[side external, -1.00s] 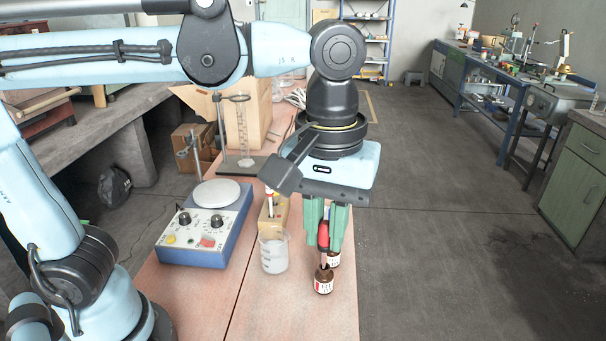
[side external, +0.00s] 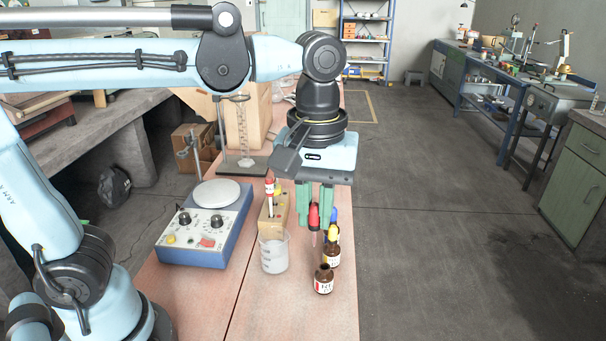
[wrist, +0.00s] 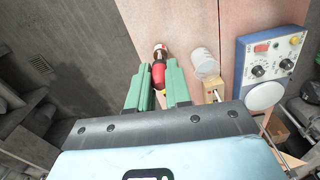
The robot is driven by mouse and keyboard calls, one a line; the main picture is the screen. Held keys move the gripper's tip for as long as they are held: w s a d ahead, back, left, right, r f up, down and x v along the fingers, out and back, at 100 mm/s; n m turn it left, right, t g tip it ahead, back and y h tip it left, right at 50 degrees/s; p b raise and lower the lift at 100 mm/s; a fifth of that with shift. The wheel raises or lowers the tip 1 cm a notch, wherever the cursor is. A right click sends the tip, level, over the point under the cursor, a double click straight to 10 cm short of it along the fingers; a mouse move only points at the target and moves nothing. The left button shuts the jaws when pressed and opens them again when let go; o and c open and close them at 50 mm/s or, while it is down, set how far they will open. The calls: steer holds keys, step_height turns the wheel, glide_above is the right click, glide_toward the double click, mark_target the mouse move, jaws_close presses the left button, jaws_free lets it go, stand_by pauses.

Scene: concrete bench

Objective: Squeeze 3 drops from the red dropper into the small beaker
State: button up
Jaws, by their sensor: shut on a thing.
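My gripper (side external: 314,214) is shut on the red dropper (side external: 313,219) by its red bulb. The dropper hangs about upright, its clear glass tip above the open brown bottle (side external: 323,283) with a white and red label. In the wrist view, the red bulb (wrist: 158,74) shows between the green fingers. The small beaker (side external: 275,256) stands to the left of the dropper, clear with whitish contents or markings; I cannot tell which. It also shows in the wrist view (wrist: 204,63), right of the fingers.
Brown bottles with a yellow cap (side external: 332,235) and a blue cap (side external: 333,214) stand behind the open bottle. A wooden block (side external: 273,220) holding a red-topped item stands behind the beaker. A blue hotplate-like device (side external: 206,232) is left. The bench's right edge is close to the bottles.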

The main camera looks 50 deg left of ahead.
steer(key=w+a+f+n, duration=0.1)
steer(key=a+f+n, duration=0.1)
steer(key=a+f, duration=0.2)
steer(key=w+a+f+n, duration=0.1)
steer(key=a+f+n, duration=0.1)
steer(key=a, duration=0.8)
steer(key=shift+f, duration=0.85)
jaws_close()
steer(key=shift+o, duration=0.5)
jaws_free()
steer(key=shift+c, duration=0.4)
